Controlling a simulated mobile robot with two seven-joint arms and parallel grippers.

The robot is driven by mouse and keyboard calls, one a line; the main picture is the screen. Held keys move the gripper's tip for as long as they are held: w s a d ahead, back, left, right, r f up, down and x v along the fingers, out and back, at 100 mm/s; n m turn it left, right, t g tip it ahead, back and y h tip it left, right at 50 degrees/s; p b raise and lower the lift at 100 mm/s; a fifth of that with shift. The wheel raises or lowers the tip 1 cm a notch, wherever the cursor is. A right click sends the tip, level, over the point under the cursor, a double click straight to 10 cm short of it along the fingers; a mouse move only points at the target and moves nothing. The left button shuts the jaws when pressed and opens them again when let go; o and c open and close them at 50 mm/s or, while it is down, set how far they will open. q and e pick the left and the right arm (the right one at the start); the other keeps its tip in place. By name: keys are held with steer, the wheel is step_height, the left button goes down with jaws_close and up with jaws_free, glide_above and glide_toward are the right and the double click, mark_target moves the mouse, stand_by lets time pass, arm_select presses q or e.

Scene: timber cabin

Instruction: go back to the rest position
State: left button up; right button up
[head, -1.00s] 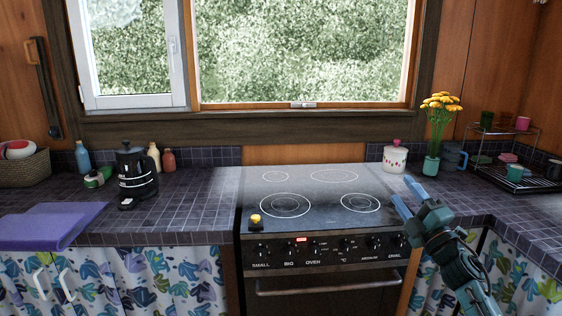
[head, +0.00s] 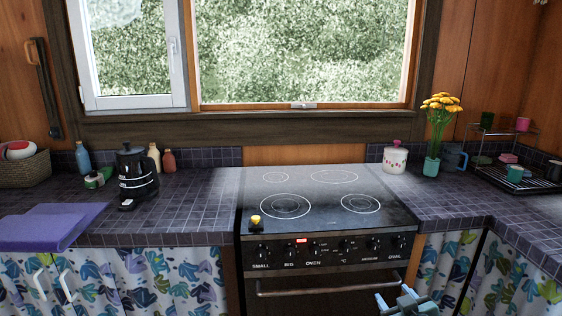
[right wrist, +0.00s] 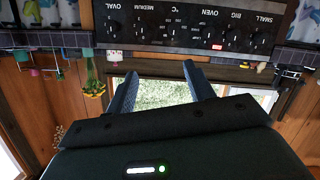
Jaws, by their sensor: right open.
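My right gripper (head: 394,294) is low in the head view, at the bottom edge in front of the oven door. Its jaws are apart and empty. In the right wrist view its two blue-grey fingers (right wrist: 161,75) stand spread, with nothing between them but the window behind. That view is upside down, with the stove's knob panel (right wrist: 190,25) across the top. My left gripper is in neither view.
A black kettle (head: 136,175) and purple cloth (head: 50,228) lie left. The oven handle (head: 325,289) sticks out near my gripper.

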steer(key=s+a+f+g+y, duration=0.1)
steer(key=s+a+f, duration=0.2)
steer(key=s, duration=0.6)
steer(key=s+a+f+g+y, duration=0.1)
steer(key=s+a+f, duration=0.3)
steer(key=s, duration=0.6)
steer(key=s+a+f+g, duration=0.2)
steer(key=s+a+f, duration=0.2)
steer(key=s, duration=0.5)
steer(key=shift+s+a+m+y, duration=0.4)
steer(key=shift+a, duration=0.45)
